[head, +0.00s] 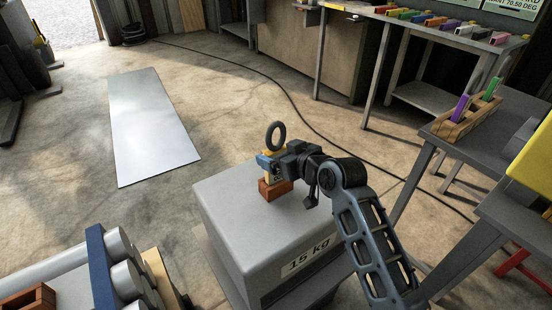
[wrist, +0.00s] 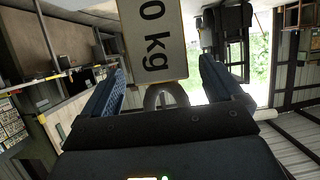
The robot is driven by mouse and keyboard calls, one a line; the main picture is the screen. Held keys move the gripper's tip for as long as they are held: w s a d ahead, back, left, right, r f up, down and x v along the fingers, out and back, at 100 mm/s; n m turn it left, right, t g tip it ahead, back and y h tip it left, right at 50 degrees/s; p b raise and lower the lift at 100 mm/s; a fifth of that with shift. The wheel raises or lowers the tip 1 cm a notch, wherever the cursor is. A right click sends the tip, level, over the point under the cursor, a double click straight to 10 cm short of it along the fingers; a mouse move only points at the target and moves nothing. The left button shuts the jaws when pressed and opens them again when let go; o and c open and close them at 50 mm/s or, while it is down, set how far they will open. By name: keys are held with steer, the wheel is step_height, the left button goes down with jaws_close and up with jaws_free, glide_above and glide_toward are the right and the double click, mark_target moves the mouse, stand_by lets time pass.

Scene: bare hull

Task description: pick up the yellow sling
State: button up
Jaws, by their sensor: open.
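The yellow sling (head: 279,177) is a small block with a dark-lettered label. A dark ring (head: 276,133) stands above it. It rests upright in a red-brown wooden block (head: 275,190) on a grey box. My gripper (head: 267,164) is at the sling from the right, its blue finger partly covering it. In the wrist view the sling's pale label (wrist: 157,40) ends in "0 kg" and lies between the lines of my open fingers (wrist: 162,68), with a gap on each side. A grey loop (wrist: 165,95) shows nearer the palm. Whether the fingertips reach past the sling is unclear.
The grey box (head: 235,215) is marked 15 kg. A bench with a wooden rack (head: 466,120) and a yellow panel (head: 533,165) stand at right. A back table (head: 430,31) holds several coloured pieces. A pale sheet (head: 150,130) lies on open floor at left.

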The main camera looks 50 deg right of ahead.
steer(key=shift+x, duration=2)
steer(key=shift+s, duration=0.1)
steer(key=shift+c, duration=0.2)
steer(key=c, duration=1.4)
